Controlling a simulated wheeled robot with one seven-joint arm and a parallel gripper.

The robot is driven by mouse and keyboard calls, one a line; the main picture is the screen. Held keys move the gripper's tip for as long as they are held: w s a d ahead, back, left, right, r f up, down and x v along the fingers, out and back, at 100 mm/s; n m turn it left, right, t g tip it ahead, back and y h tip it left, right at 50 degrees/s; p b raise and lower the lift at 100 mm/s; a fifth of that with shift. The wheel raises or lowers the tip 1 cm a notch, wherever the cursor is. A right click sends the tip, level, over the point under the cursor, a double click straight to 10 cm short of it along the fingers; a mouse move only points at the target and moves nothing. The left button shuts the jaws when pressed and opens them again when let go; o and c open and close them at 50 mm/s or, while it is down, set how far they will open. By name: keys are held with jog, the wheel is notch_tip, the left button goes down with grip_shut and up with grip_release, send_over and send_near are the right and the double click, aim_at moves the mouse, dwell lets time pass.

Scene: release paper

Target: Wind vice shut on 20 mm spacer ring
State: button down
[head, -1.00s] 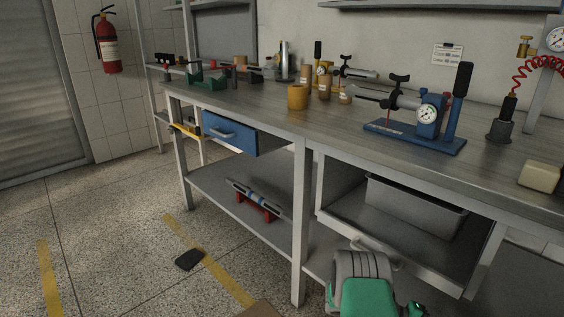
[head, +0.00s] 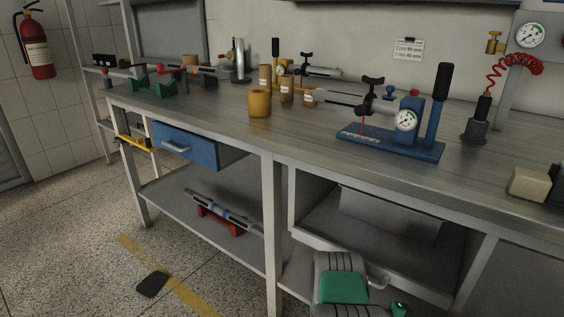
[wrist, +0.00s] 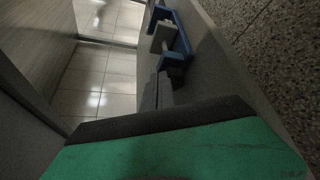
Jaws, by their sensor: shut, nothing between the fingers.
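A green clamp-like device with red and dark parts (head: 150,88) stands on the far left end of the workbench; it may be the vice, but it is too small to be sure. I cannot pick out a spacer ring for certain. In the wrist view my gripper (wrist: 158,92) points away over its green body, with its slim grey fingers close together and empty. Beyond the fingertips is a blue bracket-shaped thing with a grey block (wrist: 172,42); I cannot tell what it is. In the head view only my green and grey arm shows, low in front of the bench.
The grey workbench (head: 330,168) carries an orange cup (head: 260,103), tan cylinders (head: 286,90), a blue gauge device (head: 392,142) and a pale block (head: 528,184). A blue drawer (head: 186,146) sticks out at the front. A bar on red stands (head: 220,218) lies below.

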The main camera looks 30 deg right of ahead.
jog(key=shift+s+d, duration=0.3)
jog(key=shift+s, duration=0.25)
jog(key=shift+a+f, duration=0.2)
jog(key=shift+f, duration=0.15)
jog(key=shift+s+a+f+b, duration=0.2)
jog(key=shift+a+f+b, duration=0.05)
jog(key=shift+f+b, duration=0.2)
jog(key=shift+s+a+f+b, duration=0.1)
jog(key=shift+a+f+b, duration=0.1)
jog(key=shift+f+b, duration=0.35)
jog(key=shift+f, duration=0.1)
dwell(0.3)
